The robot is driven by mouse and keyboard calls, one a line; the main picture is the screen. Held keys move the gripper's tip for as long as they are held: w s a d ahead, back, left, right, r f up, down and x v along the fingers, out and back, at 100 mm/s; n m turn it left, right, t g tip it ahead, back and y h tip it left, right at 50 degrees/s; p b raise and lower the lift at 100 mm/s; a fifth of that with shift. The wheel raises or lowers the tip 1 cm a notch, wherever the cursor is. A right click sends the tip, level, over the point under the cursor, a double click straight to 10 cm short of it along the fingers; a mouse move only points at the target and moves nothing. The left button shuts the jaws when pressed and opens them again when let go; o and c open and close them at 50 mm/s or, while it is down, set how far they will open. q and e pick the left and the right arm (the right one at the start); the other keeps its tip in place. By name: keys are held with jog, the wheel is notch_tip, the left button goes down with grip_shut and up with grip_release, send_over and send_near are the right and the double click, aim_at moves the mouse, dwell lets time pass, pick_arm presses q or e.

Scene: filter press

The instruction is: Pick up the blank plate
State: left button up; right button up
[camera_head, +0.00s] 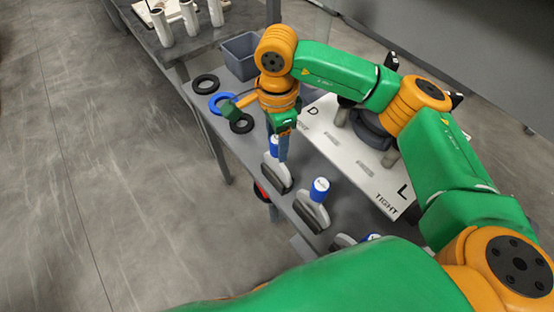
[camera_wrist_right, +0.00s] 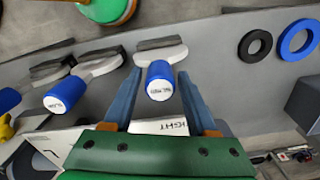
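Several grey plates with dark edges and blue cylindrical handles stand in a row along the table. The labels on the handle tops are too small for me to read surely, so I cannot tell which is the blank plate. My right gripper (camera_head: 280,143) is down over the farthest plate (camera_head: 274,174). In the right wrist view, this plate's blue handle (camera_wrist_right: 160,80) shows between the two open blue fingers (camera_wrist_right: 158,76), with a gap on each side. A second plate (camera_head: 312,214) and a partly hidden third plate (camera_head: 343,241) stand nearer.
Black and blue rings (camera_head: 221,102) lie left of my right gripper, beside a grey bin (camera_head: 240,54). A white lettered panel (camera_head: 335,140) lies right of the plates. White cylinders (camera_head: 161,27) stand on another table at the back. The floor to the left is clear.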

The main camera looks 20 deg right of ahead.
jog(key=shift+s, duration=0.1)
jog(key=c, duration=0.3)
grip_shut()
dwell(0.8)
